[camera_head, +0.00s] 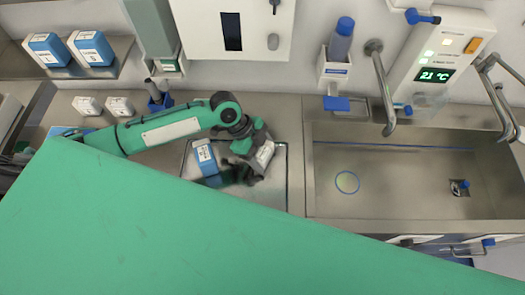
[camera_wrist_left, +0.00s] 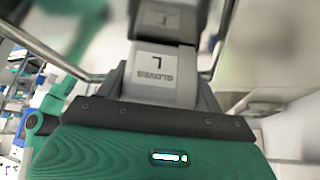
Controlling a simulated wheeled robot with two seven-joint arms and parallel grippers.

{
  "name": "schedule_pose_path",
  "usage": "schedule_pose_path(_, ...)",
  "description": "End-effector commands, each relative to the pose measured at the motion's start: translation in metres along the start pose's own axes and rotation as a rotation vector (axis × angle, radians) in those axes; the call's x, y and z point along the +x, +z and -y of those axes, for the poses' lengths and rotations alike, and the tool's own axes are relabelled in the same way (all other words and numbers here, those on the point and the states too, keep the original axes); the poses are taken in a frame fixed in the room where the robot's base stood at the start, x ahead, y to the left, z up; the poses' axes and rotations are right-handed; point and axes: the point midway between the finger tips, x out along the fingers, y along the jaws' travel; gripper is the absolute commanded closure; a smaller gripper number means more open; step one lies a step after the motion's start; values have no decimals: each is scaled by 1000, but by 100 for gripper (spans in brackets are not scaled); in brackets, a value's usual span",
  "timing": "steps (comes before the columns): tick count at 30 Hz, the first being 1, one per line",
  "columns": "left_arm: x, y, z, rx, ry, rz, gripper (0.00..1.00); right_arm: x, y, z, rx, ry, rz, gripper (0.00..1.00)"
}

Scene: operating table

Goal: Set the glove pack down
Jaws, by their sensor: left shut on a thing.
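My left gripper (camera_head: 252,172) is over the right part of a shallow steel tray (camera_head: 277,195) on the counter. It is shut on the glove pack (camera_head: 265,153), a small pale grey pack. In the left wrist view the pack (camera_wrist_left: 163,68) sits between the fingers, its "GLOVES L" label upside down. A second, dimmer label shows beyond it; I cannot tell whether it is a reflection. Whether the pack touches the tray is unclear. My right gripper is not in view.
A blue and white pack (camera_head: 206,158) lies in the tray's left part, close to the gripper. Two small white packs (camera_head: 103,106) lie further left on the counter. A steel sink (camera_head: 400,180) is to the right. Blue boxes (camera_head: 92,48) stand on a shelf at upper left.

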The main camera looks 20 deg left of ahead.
Motion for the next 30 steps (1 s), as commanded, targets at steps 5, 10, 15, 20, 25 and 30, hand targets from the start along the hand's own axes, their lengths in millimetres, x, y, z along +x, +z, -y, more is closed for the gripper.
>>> schedule_pose_path(5, 0, 0, 0, 0, 0, 0, 54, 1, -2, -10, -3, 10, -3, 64)
schedule_pose_path(10, 3, 2, 0, 0, 0, 0, 28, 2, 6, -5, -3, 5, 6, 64)
schedule_pose_path(15, 3, 2, 0, 0, 0, 0, 10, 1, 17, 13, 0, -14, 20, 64)
schedule_pose_path(20, 3, 2, 0, 0, 0, 0, 10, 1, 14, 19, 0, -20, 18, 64)
schedule_pose_path(25, -5, 1, 0, 0, -1, 2, 10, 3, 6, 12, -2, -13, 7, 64)
schedule_pose_path(30, -35, 3, 0, 2, -3, 3, 10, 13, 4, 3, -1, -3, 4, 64)
